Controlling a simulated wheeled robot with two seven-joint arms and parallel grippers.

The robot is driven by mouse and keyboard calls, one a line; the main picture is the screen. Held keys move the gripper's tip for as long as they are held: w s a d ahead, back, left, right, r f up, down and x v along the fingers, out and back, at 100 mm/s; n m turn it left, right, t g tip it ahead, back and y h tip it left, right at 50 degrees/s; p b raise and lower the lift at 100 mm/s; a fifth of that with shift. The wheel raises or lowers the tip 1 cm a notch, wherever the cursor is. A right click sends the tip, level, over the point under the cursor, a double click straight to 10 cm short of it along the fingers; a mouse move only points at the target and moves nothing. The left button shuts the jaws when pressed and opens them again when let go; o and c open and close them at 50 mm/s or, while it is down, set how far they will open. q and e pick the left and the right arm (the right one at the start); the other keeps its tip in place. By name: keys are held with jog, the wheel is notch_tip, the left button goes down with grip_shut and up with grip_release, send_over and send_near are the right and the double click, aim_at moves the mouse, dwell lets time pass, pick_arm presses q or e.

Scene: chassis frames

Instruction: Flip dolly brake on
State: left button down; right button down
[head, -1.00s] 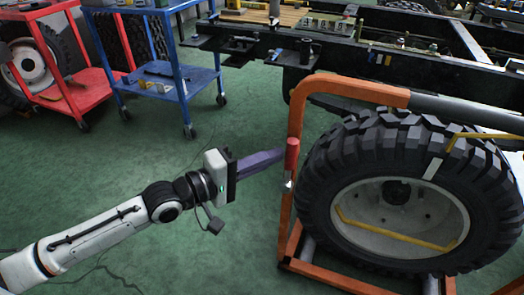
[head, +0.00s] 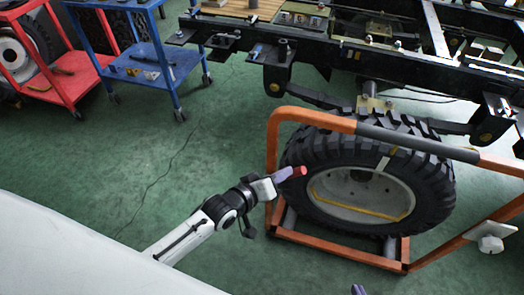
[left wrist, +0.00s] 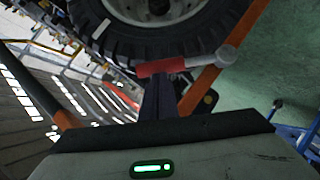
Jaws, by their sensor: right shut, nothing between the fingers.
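An orange dolly (head: 320,118) holds a large black tyre (head: 430,185) with a pale rim. The brake lever's red handle (head: 293,173) is at the dolly's left upright and lies tilted toward horizontal. The red handle also shows in the left wrist view (left wrist: 160,67), crossing the fingertips, with a grey end piece to its right. My left gripper (head: 279,180) is at the handle. Its purple fingers (left wrist: 158,95) look together, at or touching the handle; the handle hides the tips. My right gripper (head: 358,290) shows only as shut, empty purple tips at the bottom edge.
A black chassis frame (head: 330,55) stands behind the dolly. A blue cart (head: 150,65) and a red cart (head: 75,75) stand at upper left.

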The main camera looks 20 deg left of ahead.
pick_arm(q)
jog(key=shift+w+d+f+m+y+p, duration=0.1)
jog(key=shift+d+f+m+y+p, duration=0.1)
jog(key=shift+d+f+p, duration=0.25)
jog(key=shift+d+f+m+y+p, duration=0.1)
jog(key=shift+d+f+y, duration=0.1)
jog(key=shift+d, duration=0.55)
jog(key=shift+r+p, duration=0.3)
jog(key=shift+p, duration=0.1)
jog(key=w+a+r+p+v, duration=0.1)
jog(key=p+v, duration=0.3)
jog(key=v, duration=0.8)
jog(key=shift+a+r+p, duration=0.3)
jog(key=shift+a+r, duration=0.1)
jog(key=shift+r, duration=0.2)
